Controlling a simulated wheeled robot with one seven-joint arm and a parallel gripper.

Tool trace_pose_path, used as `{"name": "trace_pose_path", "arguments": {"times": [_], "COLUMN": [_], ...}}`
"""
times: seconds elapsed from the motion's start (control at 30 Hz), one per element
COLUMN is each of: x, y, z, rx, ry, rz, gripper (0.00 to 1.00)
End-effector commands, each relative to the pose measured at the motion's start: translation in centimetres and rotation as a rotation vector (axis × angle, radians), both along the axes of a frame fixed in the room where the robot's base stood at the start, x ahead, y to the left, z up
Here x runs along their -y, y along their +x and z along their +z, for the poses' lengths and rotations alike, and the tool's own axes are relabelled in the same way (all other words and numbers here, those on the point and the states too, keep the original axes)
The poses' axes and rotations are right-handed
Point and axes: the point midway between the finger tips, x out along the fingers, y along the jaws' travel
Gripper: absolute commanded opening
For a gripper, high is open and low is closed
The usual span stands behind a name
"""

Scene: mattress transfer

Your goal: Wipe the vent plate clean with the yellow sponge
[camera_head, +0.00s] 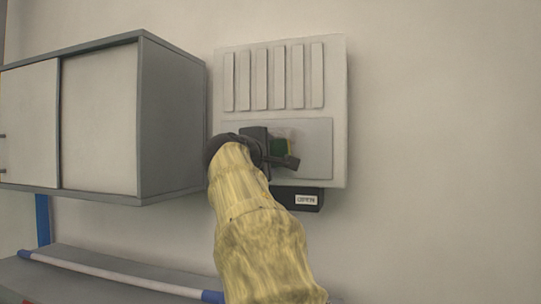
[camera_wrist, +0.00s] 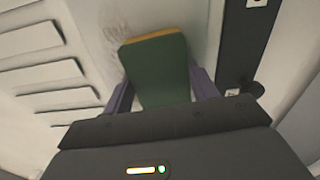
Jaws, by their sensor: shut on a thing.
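The vent plate (camera_head: 318,155) is a pale, smooth rectangle on the lower half of a slatted vent panel (camera_head: 230,48) on the wall. Faint scribbled smudges (camera_wrist: 113,38) show on the pale surface beside the sponge in the wrist view. My gripper (camera_wrist: 162,92) is shut on the sponge (camera_wrist: 157,68), with one finger on each side of it. The sponge has a green face and a thin yellow edge at its far end. In the head view the sponge (camera_head: 282,146) is partly hidden by my gripper, in front of the plate. I cannot tell whether it touches the plate.
A dark box (camera_head: 300,198) with a white label sits just below the panel. A grey wall cabinet (camera_head: 172,115) with pale sliding doors stands close on the left. A shelf with a white and blue rod (camera_head: 120,274) is at lower left. The wall to the right is bare.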

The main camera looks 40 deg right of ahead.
Motion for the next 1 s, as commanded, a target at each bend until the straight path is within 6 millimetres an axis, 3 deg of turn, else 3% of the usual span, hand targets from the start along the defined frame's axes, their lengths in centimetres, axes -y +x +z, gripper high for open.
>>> {"name": "trace_pose_path", "arguments": {"times": [0.57, 1.0], "x": [-1.7, -1.9], "y": [3.1, 3.5], "z": [0.0, 0.0], "rx": [-0.001, -0.001], "ry": [-0.001, 0.000], "rz": [0.000, -0.001], "gripper": [0.40, 0.40]}}
